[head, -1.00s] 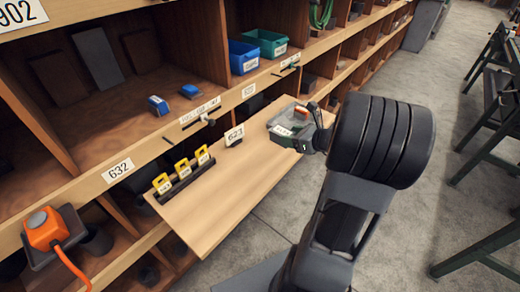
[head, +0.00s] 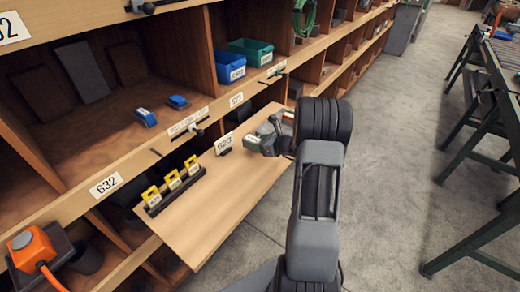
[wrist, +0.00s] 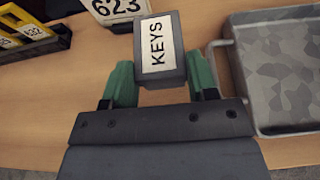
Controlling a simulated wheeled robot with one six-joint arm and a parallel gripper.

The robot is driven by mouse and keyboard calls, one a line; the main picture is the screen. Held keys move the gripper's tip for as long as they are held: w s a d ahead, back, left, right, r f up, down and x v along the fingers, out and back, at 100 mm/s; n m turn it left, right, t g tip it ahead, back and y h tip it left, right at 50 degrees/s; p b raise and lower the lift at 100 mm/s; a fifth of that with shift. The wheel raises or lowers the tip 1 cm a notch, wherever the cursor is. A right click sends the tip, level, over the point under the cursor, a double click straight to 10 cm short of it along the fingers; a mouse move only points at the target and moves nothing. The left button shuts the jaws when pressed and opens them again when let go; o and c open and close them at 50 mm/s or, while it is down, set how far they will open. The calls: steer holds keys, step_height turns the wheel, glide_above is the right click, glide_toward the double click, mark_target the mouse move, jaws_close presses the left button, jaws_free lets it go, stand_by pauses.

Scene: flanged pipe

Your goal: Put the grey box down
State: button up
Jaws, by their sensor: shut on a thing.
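The grey box (wrist: 168,78) with a white KEYS label is between the green fingertips of my gripper (wrist: 160,84) in the wrist view. My gripper is shut on it. The box is over or on the light wooden board (head: 205,225); I cannot tell whether it touches the wood. In the head view my gripper (head: 256,143) is small, at the far part of the board, close to the 623 sign (head: 224,143). My own arm hides part of that area.
A grey metal tray (wrist: 243,95) stands right of the box in the wrist view. A black rack (head: 178,190) with yellow tags sits on the board's left side. Shelves with blue (head: 222,66) and green bins lie behind. The board's near part is clear.

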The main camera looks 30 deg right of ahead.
steer(key=shift+w+f, duration=0.2)
steer(key=shift+f, duration=1.55)
steer(key=shift+f, duration=0.1)
steer(key=shift+f, duration=0.15)
steer(key=o, duration=1)
steer(key=shift+r, duration=0.2)
